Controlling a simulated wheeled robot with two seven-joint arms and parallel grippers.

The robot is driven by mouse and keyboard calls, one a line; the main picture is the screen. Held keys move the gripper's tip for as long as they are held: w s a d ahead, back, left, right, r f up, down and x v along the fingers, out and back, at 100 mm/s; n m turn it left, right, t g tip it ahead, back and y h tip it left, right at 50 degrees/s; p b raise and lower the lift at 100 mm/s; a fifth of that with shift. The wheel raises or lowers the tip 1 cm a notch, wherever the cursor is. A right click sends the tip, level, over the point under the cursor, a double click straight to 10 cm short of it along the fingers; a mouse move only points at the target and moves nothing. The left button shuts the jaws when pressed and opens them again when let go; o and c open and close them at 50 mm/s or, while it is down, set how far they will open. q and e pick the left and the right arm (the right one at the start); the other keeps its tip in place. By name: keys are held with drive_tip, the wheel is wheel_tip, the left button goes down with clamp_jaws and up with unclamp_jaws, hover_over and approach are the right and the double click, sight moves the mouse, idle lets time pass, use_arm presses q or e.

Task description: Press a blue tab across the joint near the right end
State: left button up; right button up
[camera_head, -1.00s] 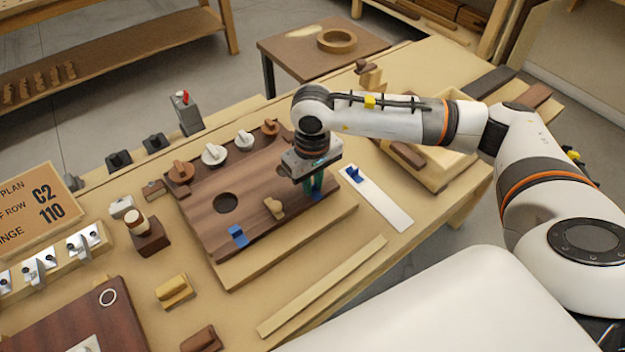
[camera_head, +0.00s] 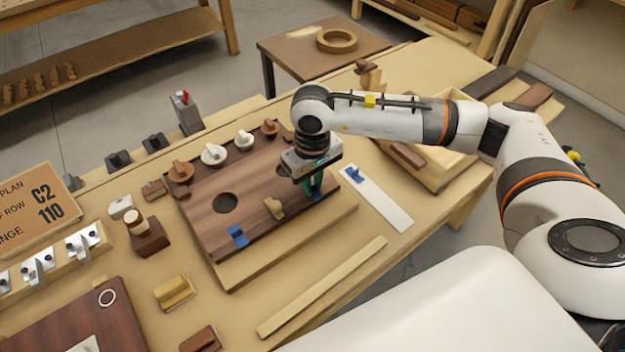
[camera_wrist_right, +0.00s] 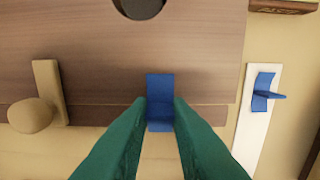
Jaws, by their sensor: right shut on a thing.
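A dark wood panel (camera_head: 215,185) lies on the bench, with a long joint along its front edge against a narrow dark strip. My right gripper (camera_wrist_right: 160,108) has green fingers shut on a blue tab (camera_wrist_right: 160,87) near the panel's right end. This tab lies across the joint, between the fingertips; whether it is fully seated I cannot tell. In the head view, the right gripper (camera_head: 314,187) points down there. Another blue tab (camera_head: 238,236) sits across the joint near the left end. A further blue tab (camera_head: 353,174) stands on a white strip (camera_head: 385,205). My left gripper is not in view.
A tan knob piece (camera_head: 274,207) sits at the joint between the two tabs. The panel has a round hole (camera_head: 225,203) and several knobs at its back edge. A wooden tray (camera_head: 440,165) stands to the right. A loose pale batten (camera_head: 322,287) lies in front.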

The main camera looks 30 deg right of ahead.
drive_tip(key=shift+s+f, duration=0.1)
drive_tip(key=shift+f, duration=0.05)
idle(0.4)
drive_tip(key=o, duration=0.9)
drive_tip(key=shift+o, duration=0.7)
drive_tip(key=shift+o, duration=1.4)
drive_tip(key=shift+r, duration=0.25)
drive_tip(key=shift+r+p, duration=1.45)
drive_tip(key=shift+r, duration=2.25)
